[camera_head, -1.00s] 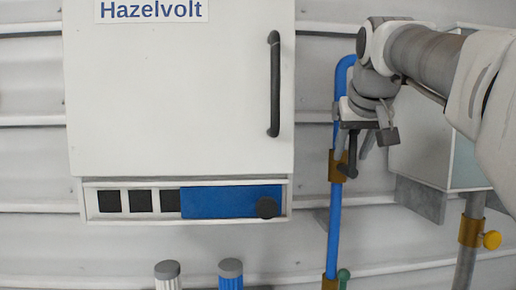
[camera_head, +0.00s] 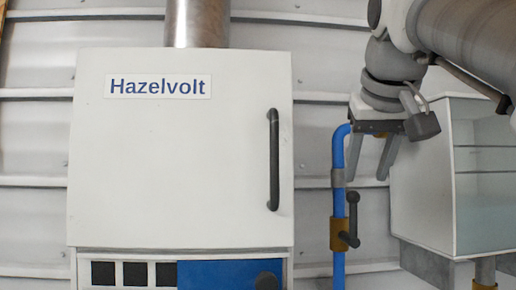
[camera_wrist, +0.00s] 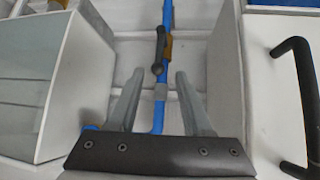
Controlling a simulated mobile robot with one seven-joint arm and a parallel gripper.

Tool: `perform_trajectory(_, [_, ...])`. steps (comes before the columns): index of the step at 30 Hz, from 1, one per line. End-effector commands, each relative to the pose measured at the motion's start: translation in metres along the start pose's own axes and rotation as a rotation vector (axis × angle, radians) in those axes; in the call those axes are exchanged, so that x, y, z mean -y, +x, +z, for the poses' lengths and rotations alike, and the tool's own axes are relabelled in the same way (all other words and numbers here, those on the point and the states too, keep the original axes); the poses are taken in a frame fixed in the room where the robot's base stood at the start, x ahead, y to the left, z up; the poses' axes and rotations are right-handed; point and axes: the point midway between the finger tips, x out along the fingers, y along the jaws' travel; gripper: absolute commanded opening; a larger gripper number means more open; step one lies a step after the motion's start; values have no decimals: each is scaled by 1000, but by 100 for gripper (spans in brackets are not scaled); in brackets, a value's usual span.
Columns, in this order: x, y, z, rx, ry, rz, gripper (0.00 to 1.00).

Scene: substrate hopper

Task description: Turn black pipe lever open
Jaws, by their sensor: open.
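The black pipe lever (camera_head: 352,217) sits on a brass-coloured valve (camera_head: 338,235) on the blue pipe (camera_head: 339,263), right of the white cabinet. In the head view it stands roughly upright along the pipe, with a rounded knob at each end. My gripper (camera_head: 367,180) is open and empty, pointing down above the lever and apart from it. In the wrist view, the lever (camera_wrist: 159,50) shows beyond and between the spread fingers (camera_wrist: 160,80), with the blue pipe (camera_wrist: 158,115) running between them.
The white Hazelvolt cabinet (camera_head: 180,220) with its black handle (camera_head: 274,160) stands to the left. A glass-fronted white box (camera_head: 480,190) on a grey bracket (camera_head: 428,262) is close on the right. Ribbed wall panels lie behind.

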Motion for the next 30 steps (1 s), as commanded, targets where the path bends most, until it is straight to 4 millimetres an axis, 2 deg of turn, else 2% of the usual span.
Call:
perform_trajectory(1, [0,-10,-1,-2,0,0,50])
perform_trajectory(4, [0,-24,-1,-1,0,0,50])
perform_trajectory(11, [0,-36,0,0,1,0,50])
perform_trajectory(25, [0,-34,1,1,-1,-1,50])
perform_trajectory(30, [12,-13,12,-6,-24,-16,50])
